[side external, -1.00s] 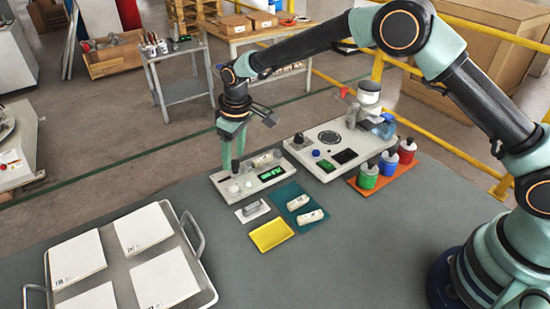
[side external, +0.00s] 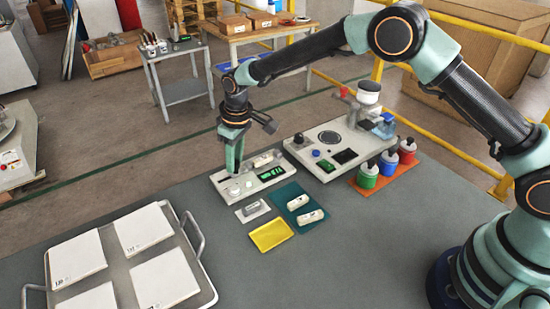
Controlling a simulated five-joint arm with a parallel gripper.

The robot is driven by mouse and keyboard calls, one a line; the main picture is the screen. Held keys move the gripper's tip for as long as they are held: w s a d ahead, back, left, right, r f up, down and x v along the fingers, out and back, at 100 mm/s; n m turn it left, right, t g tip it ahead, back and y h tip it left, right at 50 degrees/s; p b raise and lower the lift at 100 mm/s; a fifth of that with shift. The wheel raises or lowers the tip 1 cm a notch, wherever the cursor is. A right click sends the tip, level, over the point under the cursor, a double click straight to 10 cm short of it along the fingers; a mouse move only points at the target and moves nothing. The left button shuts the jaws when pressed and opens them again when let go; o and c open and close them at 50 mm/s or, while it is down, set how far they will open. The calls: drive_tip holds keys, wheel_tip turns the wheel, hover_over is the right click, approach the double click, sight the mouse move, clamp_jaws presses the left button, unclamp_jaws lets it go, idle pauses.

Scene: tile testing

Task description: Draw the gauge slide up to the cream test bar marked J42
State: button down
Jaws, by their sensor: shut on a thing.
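The gauge (side external: 268,181) is a long pale block with a lit green display and small round white knobs at its front left. My gripper (side external: 239,177) points down at the gauge's left part, its fingers shut on the gauge slide, which they mostly hide. A cream bar (side external: 263,160) lies along the back of the gauge, to the right of my fingertips. I cannot tell whether the slide touches it. Two more cream bars, one behind (side external: 298,202) and one in front (side external: 310,216), lie on a teal mat (side external: 284,193). The J42 mark is too small to read.
A grey block (side external: 252,208) on a white card and a yellow tray (side external: 271,235) lie in front. A larger instrument (side external: 335,150) and a rack of red, blue and green bottles (side external: 388,168) stand right. A tray of white tiles (side external: 128,262) sits left.

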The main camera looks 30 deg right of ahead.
sight(244, 169)
drive_tip(key=shift+d, duration=0.45)
drive_tip(key=shift+w+d, duration=0.1)
drive_tip(key=shift+d, duration=0.25)
drive_tip(key=shift+d+r, duration=0.1)
drive_tip(key=shift+d, duration=0.35)
idle(1.2)
drive_tip(key=c, duration=0.6)
unclamp_jaws()
drive_tip(key=shift+c, duration=0.2)
drive_tip(key=shift+a, duration=0.1)
wheel_tip(244, 169, up, 6)
drive_tip(key=shift+f, duration=0.1)
